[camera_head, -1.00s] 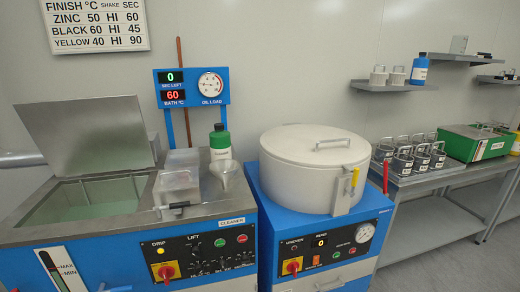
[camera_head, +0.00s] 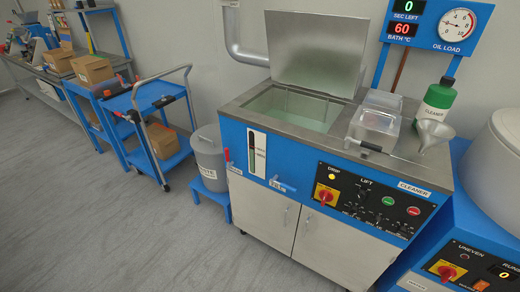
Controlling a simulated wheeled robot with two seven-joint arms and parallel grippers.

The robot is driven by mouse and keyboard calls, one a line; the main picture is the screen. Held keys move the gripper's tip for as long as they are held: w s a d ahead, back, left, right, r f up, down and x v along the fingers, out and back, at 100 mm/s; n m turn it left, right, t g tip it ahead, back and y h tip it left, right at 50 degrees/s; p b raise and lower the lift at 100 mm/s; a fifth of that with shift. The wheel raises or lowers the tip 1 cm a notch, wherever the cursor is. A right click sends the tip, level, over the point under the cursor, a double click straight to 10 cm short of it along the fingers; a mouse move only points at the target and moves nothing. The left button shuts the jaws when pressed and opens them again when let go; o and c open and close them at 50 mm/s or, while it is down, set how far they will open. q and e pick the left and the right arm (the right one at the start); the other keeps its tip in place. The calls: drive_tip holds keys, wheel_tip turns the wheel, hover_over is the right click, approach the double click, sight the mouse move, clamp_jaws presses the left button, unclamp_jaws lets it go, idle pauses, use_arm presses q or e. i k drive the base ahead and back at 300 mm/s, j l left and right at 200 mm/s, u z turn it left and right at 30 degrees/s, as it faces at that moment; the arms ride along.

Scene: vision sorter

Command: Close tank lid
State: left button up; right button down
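The tank lid (camera_head: 316,52) is a flat grey metal panel standing up, leaning slightly back, at the rear of the blue cleaner machine (camera_head: 236,138). The open tank (camera_head: 296,108) below it holds pale greenish liquid. Neither of my grippers shows in the head view, so their positions and states are hidden.
A grey bin (camera_head: 209,158) and a blue cart (camera_head: 150,105) stand to the left. The floor (camera_head: 110,215) in front is clear.

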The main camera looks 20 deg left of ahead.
sight(323, 53)
drive_tip(key=i+l+u, duration=0.5)
drive_tip(key=l, duration=0.2)
drive_tip(key=i+l+u, duration=0.2)
drive_tip(key=l, duration=0.2)
drive_tip(key=i+j+z, duration=0.2)
drive_tip(key=j, duration=0.15)
drive_tip(key=i+j+z, duration=0.15)
drive_tip(key=j, duration=0.3)
drive_tip(key=i+j+z, duration=0.2)
drive_tip(key=j, duration=0.2)
drive_tip(key=i+j+z, duration=0.15)
drive_tip(key=j, duration=0.3)
drive_tip(key=i+j+z, duration=0.2)
drive_tip(key=j, duration=0.25)
drive_tip(key=j+z, duration=0.15)
drive_tip(key=j, duration=0.3)
